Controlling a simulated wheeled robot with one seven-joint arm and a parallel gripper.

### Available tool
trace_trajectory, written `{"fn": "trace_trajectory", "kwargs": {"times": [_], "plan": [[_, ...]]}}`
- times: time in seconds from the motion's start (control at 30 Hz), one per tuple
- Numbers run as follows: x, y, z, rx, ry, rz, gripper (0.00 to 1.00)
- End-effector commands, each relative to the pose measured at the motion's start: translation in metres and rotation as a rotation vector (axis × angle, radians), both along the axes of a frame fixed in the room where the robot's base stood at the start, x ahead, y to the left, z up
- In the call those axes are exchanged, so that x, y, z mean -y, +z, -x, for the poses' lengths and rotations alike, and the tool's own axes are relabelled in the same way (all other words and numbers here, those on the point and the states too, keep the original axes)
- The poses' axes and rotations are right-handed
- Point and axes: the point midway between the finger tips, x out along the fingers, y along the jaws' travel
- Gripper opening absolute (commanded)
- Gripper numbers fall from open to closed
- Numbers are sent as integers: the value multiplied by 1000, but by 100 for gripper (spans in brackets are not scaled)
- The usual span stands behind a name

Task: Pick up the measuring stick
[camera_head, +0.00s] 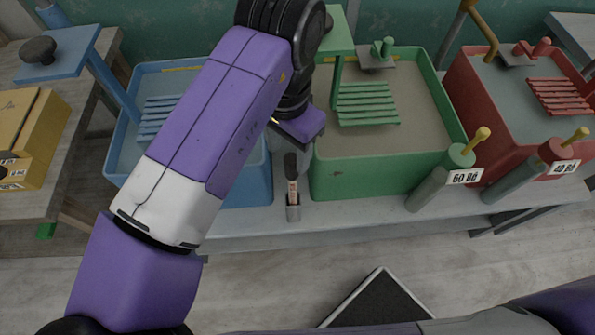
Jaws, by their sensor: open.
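No thing in view is clearly marked as a measuring stick. The likeliest is a small upright stick (292,190) with a dark top, a pale label with reddish marks and a grey lower end. It stands at the front edge of the table between the blue and green bins. My gripper (287,139) points down into the gap between those bins, above and behind the stick, and looks apart from it. It is open; its fingers are mostly hidden by its purple body, and I see nothing held.
A blue bin (262,190) stands left, partly behind my arm, a green bin (375,177) right, and a red bin (480,130) farther right. Two labelled grey cylinders (428,190) (515,183) lean at the front. A yellow box (40,140) sits on a wooden table. The grey table edge (350,212) is narrow.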

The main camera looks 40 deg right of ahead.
Motion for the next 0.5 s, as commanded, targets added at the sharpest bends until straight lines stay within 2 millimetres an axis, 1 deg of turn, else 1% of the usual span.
{"fn": "trace_trajectory", "kwargs": {"times": [0.17, 0.47, 0.5], "plan": [[-1, -7, 1, -3, 0, -2, 52], [0, -37, 2, -4, 0, -1, 52], [0, -43, 3, -4, 0, -2, 52]]}}
